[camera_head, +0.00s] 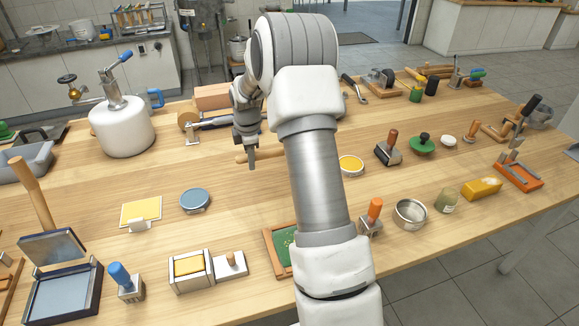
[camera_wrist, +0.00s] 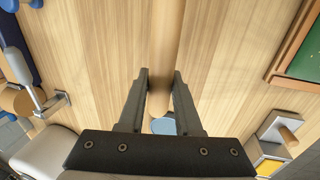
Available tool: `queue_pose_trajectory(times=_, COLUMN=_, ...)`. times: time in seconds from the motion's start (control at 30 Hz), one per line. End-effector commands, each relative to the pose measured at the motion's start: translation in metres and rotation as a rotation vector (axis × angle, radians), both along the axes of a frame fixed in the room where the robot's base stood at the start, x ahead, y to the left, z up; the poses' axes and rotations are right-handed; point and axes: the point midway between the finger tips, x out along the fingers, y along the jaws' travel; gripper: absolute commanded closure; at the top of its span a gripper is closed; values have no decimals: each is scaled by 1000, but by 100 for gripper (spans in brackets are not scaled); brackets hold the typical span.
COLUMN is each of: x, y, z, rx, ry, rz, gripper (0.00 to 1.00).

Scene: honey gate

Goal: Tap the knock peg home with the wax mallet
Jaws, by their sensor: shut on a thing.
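My gripper (camera_head: 251,162) is low over the middle of the table, pointing down. In the wrist view its two fingers (camera_wrist: 161,78) are closed on a light wooden rod (camera_wrist: 183,35), which looks like the mallet's handle. The rod (camera_head: 241,158) lies level, close to the tabletop, and runs right behind my arm. No mallet head shows; that end is hidden or out of frame. I cannot tell for sure which piece is the knock peg. A short wooden peg stands on a metal block (camera_head: 231,264) at the front, also in the wrist view (camera_wrist: 288,136).
A white tank (camera_head: 122,132) stands at the back left. A blue round lid (camera_head: 195,200) and a yellow sheet (camera_head: 141,212) lie left of my gripper. A green board (camera_head: 279,247) is at the front. Several tools stand at right. Bare wood surrounds my gripper.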

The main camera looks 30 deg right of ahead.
Motion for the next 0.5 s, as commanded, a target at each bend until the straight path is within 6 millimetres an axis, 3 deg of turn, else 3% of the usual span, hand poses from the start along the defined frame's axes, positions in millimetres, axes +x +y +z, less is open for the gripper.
queue_pose_trajectory(times=0.23, x=-2, y=0, z=4, rx=-2, ry=-4, rz=1, gripper=100)
queue_pose_trajectory(times=0.5, x=-29, y=7, z=28, rx=-2, ry=-4, rz=0, gripper=100)
